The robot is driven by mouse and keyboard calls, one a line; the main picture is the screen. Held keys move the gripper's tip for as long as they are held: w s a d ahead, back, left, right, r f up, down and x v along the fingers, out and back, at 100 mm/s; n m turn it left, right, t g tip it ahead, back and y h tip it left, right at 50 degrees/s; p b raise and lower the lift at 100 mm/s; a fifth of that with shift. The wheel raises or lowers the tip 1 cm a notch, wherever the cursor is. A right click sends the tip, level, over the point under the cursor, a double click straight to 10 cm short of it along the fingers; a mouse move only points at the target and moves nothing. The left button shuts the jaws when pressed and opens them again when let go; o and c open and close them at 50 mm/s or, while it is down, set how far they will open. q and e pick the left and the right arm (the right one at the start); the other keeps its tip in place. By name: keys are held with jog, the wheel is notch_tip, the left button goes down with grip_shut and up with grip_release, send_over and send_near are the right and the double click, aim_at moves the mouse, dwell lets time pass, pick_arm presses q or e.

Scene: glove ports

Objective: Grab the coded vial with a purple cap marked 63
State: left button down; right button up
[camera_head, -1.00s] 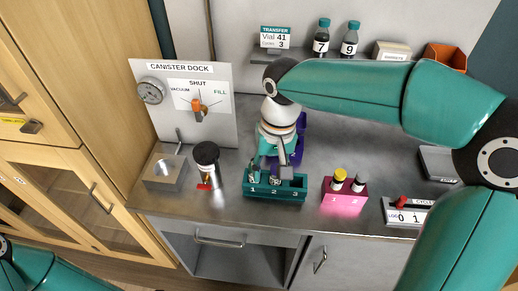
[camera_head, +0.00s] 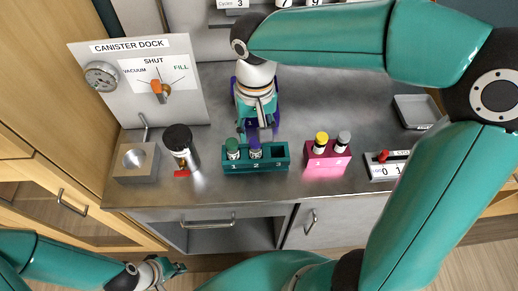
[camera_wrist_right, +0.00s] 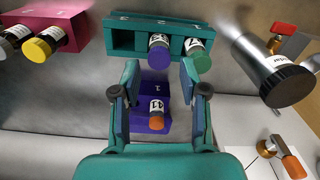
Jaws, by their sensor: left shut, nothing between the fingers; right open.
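A purple-capped vial (camera_head: 256,150) stands in slot 2 of the teal rack (camera_head: 284,163); it also shows in the right wrist view (camera_wrist_right: 159,42). I cannot read its number as 63. A green-capped vial (camera_head: 232,147) stands in slot 1, and slot 3 is empty. My right gripper (camera_head: 257,130) is open and empty, just behind the teal rack. In the right wrist view its fingers (camera_wrist_right: 161,90) frame a purple block (camera_wrist_right: 150,88) holding an orange-capped vial (camera_wrist_right: 156,112). My left gripper (camera_head: 180,268) is shut and empty, low in front of the counter.
A pink rack (camera_head: 326,164) with yellow- and grey-capped vials stands to the right. A dark-topped canister (camera_head: 180,145) and a grey block (camera_head: 136,163) stand to the left, before the canister dock panel (camera_head: 140,70). A grey tray (camera_head: 417,111) lies at the right.

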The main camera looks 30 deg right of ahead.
aim_at(256, 141)
notch_tip(256, 141, down, 2)
jog(key=shift+f, duration=0.15)
jog(key=shift+w+d+f+p, duration=0.1)
jog(key=shift+f+p, duration=0.1)
jog(key=shift+f, duration=0.65)
jog(key=shift+w+d+f+p, duration=0.1)
jog(key=shift+w+f+p, duration=0.1)
jog(key=shift+f, duration=0.65)
jog(key=shift+w+f+p, duration=0.1)
jog(key=shift+f+p, duration=0.1)
jog(key=shift+f, duration=0.65)
jog(key=c, duration=0.7)
jog(key=shift+r, duration=0.1)
